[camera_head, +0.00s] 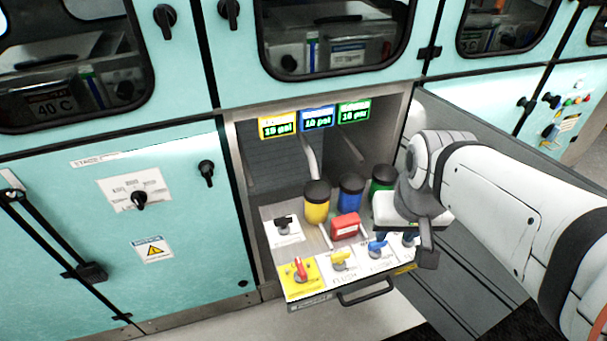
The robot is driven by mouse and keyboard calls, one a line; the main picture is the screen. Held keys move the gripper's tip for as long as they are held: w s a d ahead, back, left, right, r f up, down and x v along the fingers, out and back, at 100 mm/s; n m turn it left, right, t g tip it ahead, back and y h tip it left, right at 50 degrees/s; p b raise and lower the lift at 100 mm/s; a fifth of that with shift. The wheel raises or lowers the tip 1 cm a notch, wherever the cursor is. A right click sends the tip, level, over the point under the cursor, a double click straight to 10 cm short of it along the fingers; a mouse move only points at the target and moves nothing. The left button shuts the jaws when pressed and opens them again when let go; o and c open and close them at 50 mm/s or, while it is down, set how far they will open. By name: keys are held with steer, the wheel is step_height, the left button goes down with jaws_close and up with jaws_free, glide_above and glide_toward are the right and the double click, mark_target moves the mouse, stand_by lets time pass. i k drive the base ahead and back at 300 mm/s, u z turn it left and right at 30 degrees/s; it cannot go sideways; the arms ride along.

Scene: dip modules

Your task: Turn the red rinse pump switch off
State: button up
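A red switch handle (299,268) stands on a yellow plate at the front left corner of the pulled-out drawer panel (318,232). Its label is too small to read, so I cannot tell its setting. A yellow handle (340,258) and a blue handle (377,248) stand in the same row to its right. My gripper (408,250) is over the right end of this row, well apart from the red handle. My gripper hides part of the panel's right side. I cannot tell whether its fingers are open or shut.
Behind the row are a red box (345,227), a black knob (284,225), and yellow (316,203), blue (350,194) and green (382,180) black-capped containers. A drawer pull (365,293) juts out in front. Small displays (316,118) hang above. The space above the red handle is clear.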

mark_target(302, 273)
steer(key=z, duration=0.9)
steer(key=k, duration=1.15)
steer(key=u, duration=0.95)
